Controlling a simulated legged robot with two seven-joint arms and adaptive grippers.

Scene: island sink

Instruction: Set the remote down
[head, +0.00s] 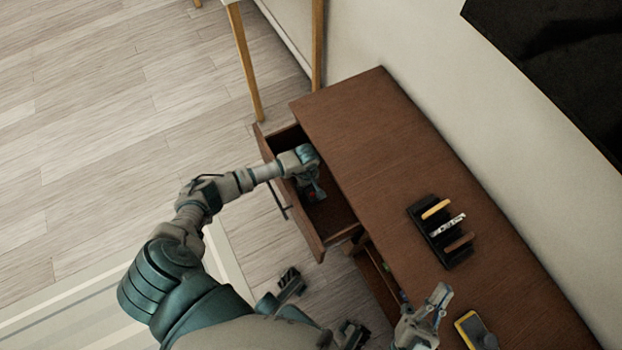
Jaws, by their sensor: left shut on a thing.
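My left gripper (314,190) reaches down into the open drawer (339,211) at the left end of the brown cabinet. It is shut on a small dark thing with a reddish spot, which I take to be the remote (311,197). The gripper and the drawer's shade hide most of it, and I cannot tell whether it touches the drawer bottom. My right gripper (443,302) is at the lower right by the cabinet's front edge, with its fingers apart and nothing seen between them.
The brown cabinet top (375,140) is largely clear. A black rack (456,257) with upright coloured items stands on it. A yellow and grey object (475,329) lies near my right gripper. A lower compartment (375,277) is open. A dark screen (560,60) hangs behind.

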